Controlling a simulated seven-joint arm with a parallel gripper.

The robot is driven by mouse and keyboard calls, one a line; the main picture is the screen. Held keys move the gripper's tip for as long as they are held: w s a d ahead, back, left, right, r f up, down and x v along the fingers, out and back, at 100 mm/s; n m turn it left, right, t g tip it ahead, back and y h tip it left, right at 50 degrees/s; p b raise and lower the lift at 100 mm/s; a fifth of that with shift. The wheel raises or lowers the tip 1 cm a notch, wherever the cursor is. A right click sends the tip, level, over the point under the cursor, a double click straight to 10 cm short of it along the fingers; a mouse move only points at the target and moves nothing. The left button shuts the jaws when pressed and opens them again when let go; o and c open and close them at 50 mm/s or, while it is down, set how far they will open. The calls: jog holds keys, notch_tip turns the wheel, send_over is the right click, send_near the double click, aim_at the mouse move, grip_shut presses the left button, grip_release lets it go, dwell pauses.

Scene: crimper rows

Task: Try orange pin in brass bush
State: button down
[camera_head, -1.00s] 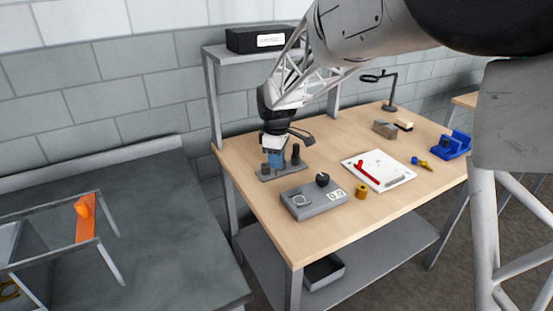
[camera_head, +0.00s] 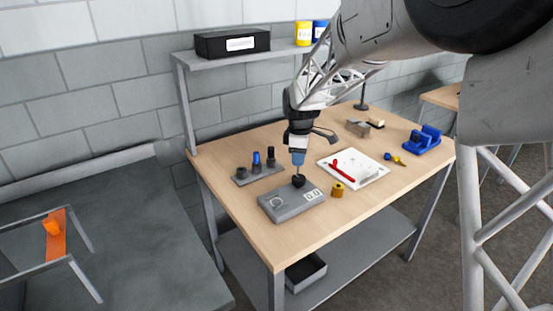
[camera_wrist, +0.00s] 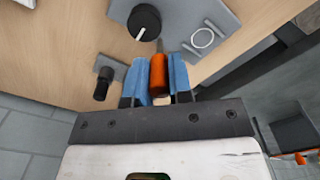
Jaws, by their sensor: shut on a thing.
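My gripper (camera_head: 298,160) has blue fingers and is shut on the orange pin (camera_wrist: 158,74). In the wrist view my gripper (camera_wrist: 159,82) has the pin's orange body between its fingers, with a thin grey tip pointing away from it. In the head view the pin's thin tip hangs below the fingers, over or near the black knob of the grey box; I cannot tell whether it touches. The brass bush (camera_head: 338,189) stands on the table just right of the grey box, apart from my gripper.
The grey box (camera_head: 280,208) has a display and a black knob (camera_wrist: 144,22). A rack (camera_head: 262,174) with dark and blue upright pieces stands to the left. A white board (camera_head: 372,180) with a red tool, and a blue fixture (camera_head: 424,139), are to the right. A shelf is behind.

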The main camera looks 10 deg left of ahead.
jog(key=w+d+f, duration=0.1)
jog(key=w+d, duration=0.3)
jog(key=d, duration=0.9)
jog(key=shift+d, duration=0.4)
jog(key=shift+f, duration=0.3)
jog(key=shift+f, duration=1.5)
jog(key=shift+f, duration=1.85)
dwell(2.7)
